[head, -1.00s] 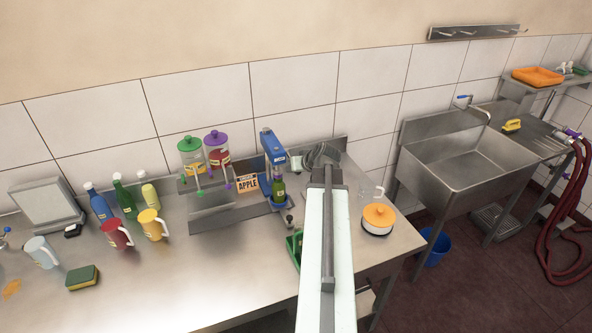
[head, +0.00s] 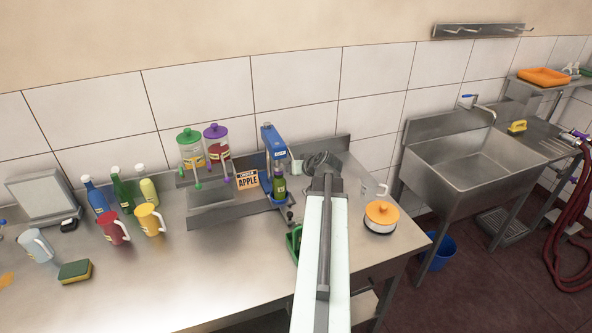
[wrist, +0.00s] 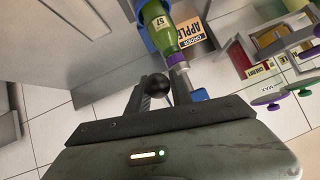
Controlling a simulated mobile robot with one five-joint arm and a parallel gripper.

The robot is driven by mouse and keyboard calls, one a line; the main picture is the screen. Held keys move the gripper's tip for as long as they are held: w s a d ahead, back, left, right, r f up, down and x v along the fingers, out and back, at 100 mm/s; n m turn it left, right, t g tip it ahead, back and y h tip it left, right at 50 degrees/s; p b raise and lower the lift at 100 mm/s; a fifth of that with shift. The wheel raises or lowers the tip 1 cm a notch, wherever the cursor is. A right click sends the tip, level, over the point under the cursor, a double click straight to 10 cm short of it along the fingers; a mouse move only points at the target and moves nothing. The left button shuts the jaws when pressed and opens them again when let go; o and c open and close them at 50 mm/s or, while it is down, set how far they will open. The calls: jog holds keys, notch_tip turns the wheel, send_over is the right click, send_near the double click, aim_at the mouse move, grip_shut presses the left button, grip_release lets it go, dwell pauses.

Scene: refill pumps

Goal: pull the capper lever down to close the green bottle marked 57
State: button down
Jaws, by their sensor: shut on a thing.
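The blue capper (head: 273,140) stands on the steel bench at the back. The green bottle (head: 279,187) stands in it, below its head. In the wrist view the bottle (wrist: 186,24) appears upside down, with a pale label reading 57 and a purple band near its neck. The capper lever's black ball knob (wrist: 154,85) shows between my two fingers. My gripper (wrist: 156,90) is shut on this knob, close to the bottle's neck end.
An orange APPLE sign (head: 247,180) and two dispensers with green (head: 189,135) and purple (head: 215,131) lids stand left of the capper. An orange-lidded pot (head: 381,215) is right of my arm. Mugs, bottles and a sponge (head: 75,271) are at left.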

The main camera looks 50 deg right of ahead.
jog(key=shift+w+d, duration=0.1)
dwell(0.8)
jog(key=c, duration=1.3)
grip_release()
jog(key=shift+o, duration=0.5)
jog(key=shift+w, duration=0.1)
jog(key=shift+r, duration=0.15)
jog(key=w+r+p+v, duration=0.1)
jog(key=p+v, duration=0.6)
jog(key=v, duration=0.1)
jog(key=shift+s+d+r, duration=0.25)
jog(key=shift+s+r, duration=0.05)
jog(key=shift+r, duration=0.15)
